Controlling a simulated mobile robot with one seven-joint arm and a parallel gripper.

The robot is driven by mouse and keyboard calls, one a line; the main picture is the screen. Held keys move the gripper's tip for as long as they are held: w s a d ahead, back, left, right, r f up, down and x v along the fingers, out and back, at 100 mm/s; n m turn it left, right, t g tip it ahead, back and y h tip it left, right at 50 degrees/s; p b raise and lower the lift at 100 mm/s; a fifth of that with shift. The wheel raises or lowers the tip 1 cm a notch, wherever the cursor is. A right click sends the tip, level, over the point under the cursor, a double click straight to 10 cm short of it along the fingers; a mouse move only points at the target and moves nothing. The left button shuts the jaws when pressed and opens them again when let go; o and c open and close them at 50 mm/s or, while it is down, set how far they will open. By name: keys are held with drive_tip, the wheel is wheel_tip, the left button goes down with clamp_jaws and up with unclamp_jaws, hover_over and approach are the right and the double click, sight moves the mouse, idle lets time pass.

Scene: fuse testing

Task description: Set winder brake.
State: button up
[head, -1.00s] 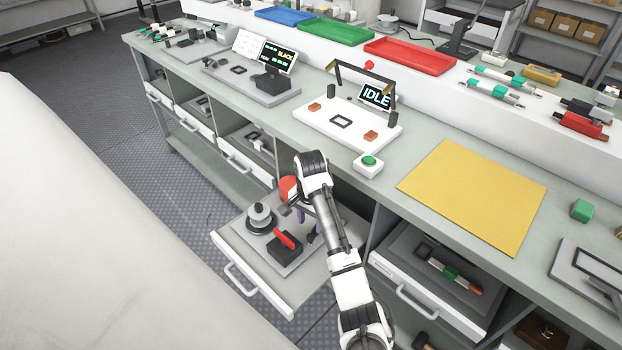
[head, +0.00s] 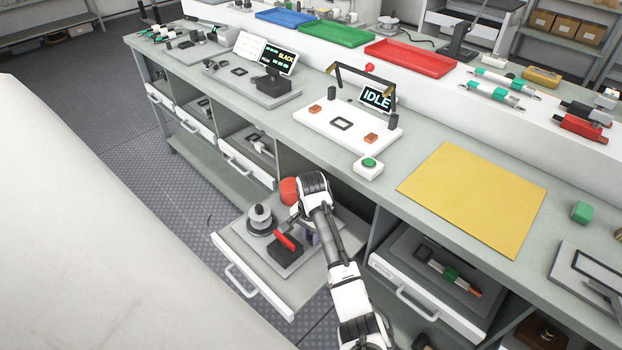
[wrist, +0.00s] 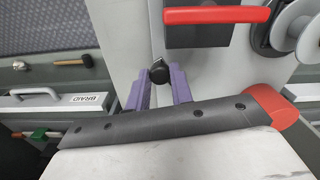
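The winder stands in a pulled-out drawer (head: 262,283). It has a grey and white spool (head: 261,217) at the left and a dark block (head: 286,250) with a red lever (head: 287,241). In the wrist view the red lever (wrist: 217,15) lies across the dark block (wrist: 200,36) at the top, with the spool (wrist: 290,25) at upper right. A small black knob (wrist: 158,71) shows on the light plate between my fingertips. My gripper (wrist: 161,76) has purple fingers that stand apart around the knob; I cannot tell whether they touch it. In the head view my wrist partly hides the fingers.
The bench above carries a white fixture (head: 318,124) with an IDLE screen (head: 376,97), a green button box (head: 369,168) and a yellow mat (head: 470,195). Another open drawer (head: 432,306) with a part in it is to the right.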

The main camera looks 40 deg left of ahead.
clamp_jaws()
drive_tip(key=shift+w+d+r+n+p, duration=0.15)
drive_tip(key=shift+d+n+p, duration=0.1)
drive_tip(key=shift+n+p, duration=0.35)
drive_tip(key=shift+w+d+n+p, duration=0.15)
drive_tip(key=shift+d+n+p, duration=0.1)
drive_tip(key=shift+n+p, duration=0.3)
drive_tip(key=n, duration=0.1)
drive_tip(key=w+d+n+p, duration=0.1)
drive_tip(key=n, duration=0.2)
drive_tip(key=shift+w+d+n+p, duration=0.2)
drive_tip(key=shift+w+n+p, duration=0.05)
drive_tip(key=shift+w+p, duration=0.15)
drive_tip(key=n, duration=0.1)
drive_tip(key=w+n, duration=0.1)
drive_tip(key=n, duration=0.1)
drive_tip(key=shift+w+d+n, duration=0.3)
drive_tip(key=shift+w+n, duration=0.45)
drive_tip(key=shift+n, duration=0.55)
drive_tip(key=shift+w+n, duration=0.45)
drive_tip(key=shift+n, duration=0.55)
